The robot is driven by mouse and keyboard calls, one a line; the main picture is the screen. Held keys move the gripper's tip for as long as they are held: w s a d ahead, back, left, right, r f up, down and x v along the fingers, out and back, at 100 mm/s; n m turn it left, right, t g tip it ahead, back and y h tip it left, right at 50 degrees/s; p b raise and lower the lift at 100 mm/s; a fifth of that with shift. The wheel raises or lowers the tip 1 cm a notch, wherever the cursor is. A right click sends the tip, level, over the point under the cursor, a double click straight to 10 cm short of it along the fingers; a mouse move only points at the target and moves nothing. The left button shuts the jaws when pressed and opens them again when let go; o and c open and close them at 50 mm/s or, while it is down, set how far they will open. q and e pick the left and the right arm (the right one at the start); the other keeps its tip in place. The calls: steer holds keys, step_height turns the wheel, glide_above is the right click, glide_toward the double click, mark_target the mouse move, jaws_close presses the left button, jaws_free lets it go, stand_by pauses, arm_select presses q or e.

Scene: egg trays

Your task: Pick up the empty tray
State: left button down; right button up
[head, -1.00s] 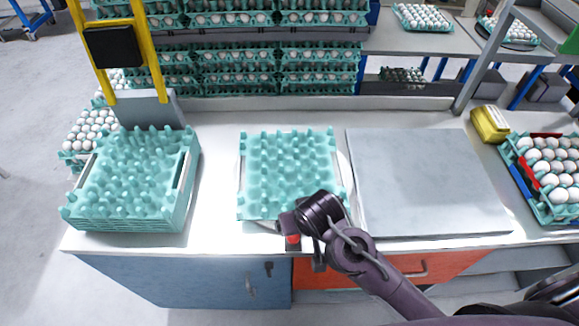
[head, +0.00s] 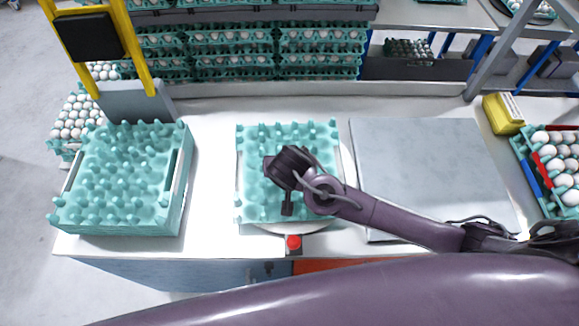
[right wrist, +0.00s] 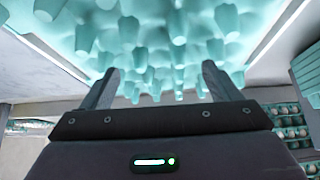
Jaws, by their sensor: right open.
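An empty teal egg tray (head: 310,137) lies on a round white plate (head: 343,160) in the middle of the worktop in the head view. My right gripper (head: 277,187) is over this tray, covering part of its middle and front. In the right wrist view, the two fingers of the gripper (right wrist: 160,80) are spread with nothing between them. Teal tray pegs (right wrist: 170,35) fill the top of that view, beyond the fingers. I cannot tell whether the fingers touch the tray. My left gripper is not in view.
A stack of empty teal trays (head: 120,190) stands at the left by a yellow frame (head: 130,45). A grey plate (head: 430,170) lies to the right. A filled egg tray (head: 525,160) and yellow box (head: 502,113) are at far right. A red button (head: 293,242) is at the front edge.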

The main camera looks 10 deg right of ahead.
steer(key=p+x, duration=0.1)
steer(key=x, duration=0.1)
steer(key=shift+w+d+f, duration=0.15)
steer(key=shift+w, duration=0.2)
steer(key=shift+x, duration=1)
steer(key=c, duration=0.7)
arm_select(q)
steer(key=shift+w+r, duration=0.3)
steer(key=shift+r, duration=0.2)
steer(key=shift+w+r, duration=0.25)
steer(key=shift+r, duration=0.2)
arm_select(e)
steer(key=c, duration=0.4)
steer(key=shift+c, duration=0.2)
